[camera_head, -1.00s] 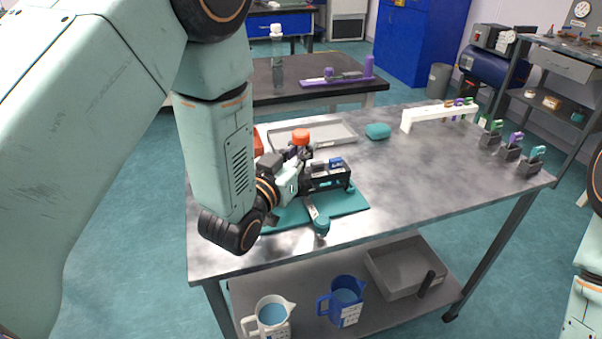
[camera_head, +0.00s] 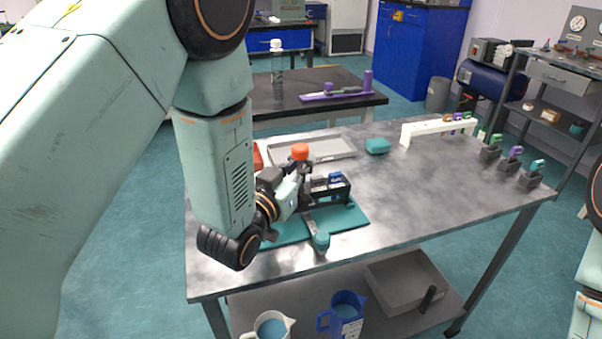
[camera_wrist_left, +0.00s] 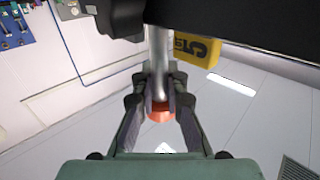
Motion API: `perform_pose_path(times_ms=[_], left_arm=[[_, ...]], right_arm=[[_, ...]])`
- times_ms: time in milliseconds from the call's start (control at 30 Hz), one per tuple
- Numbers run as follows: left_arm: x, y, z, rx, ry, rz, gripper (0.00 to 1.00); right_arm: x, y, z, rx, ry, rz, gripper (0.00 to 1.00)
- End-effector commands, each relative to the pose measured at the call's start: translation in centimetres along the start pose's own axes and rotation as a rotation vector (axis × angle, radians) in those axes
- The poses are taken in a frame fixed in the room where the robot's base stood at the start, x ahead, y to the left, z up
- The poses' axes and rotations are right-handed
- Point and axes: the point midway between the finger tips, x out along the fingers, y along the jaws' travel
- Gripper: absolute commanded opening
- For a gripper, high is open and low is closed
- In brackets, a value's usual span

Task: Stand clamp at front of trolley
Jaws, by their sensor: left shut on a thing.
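My left gripper (camera_head: 297,176) is at the dark fixture on the trolley (camera_head: 400,215). In the left wrist view its fingers (camera_wrist_left: 158,95) are shut around an upright metal rod (camera_wrist_left: 160,55). The rod carries an orange knob (camera_head: 300,151) and meets a black body, only partly visible. A grey bar with a teal end (camera_head: 320,241) lies on the teal mat (camera_head: 349,216) by the trolley's front edge. I cannot tell whether the rod belongs to the clamp. Green, purple and teal pieces stand in dark holders (camera_head: 528,181) at the right. My right gripper is not in view.
A black frame (camera_head: 346,190) with blue and white parts stands on the mat. A grey tray (camera_head: 335,153), teal block (camera_head: 377,146) and white rack (camera_head: 427,128) are behind. The middle and right front of the top are clear. Jugs (camera_head: 345,314) stand on the lower shelf.

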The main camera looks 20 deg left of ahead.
Motion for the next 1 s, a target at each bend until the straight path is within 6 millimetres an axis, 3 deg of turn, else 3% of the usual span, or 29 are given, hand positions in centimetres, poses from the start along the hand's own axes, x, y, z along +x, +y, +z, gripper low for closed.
perform_pose_path(times_ms=[300,500,700,1000], left_arm=[[0.0,0.0,-6.4,0.003,0.009,-0.001,0.0],[0.0,0.0,-9.1,0.003,0.007,0.0,0.0],[0.0,0.0,-9.8,0.002,0.005,0.0,0.0],[0.0,-0.5,-9.4,0.002,0.004,-0.017,0.0]], right_arm=[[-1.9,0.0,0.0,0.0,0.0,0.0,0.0],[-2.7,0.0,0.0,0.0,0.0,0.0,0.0],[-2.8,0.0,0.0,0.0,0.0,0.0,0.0],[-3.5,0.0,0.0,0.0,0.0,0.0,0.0]])
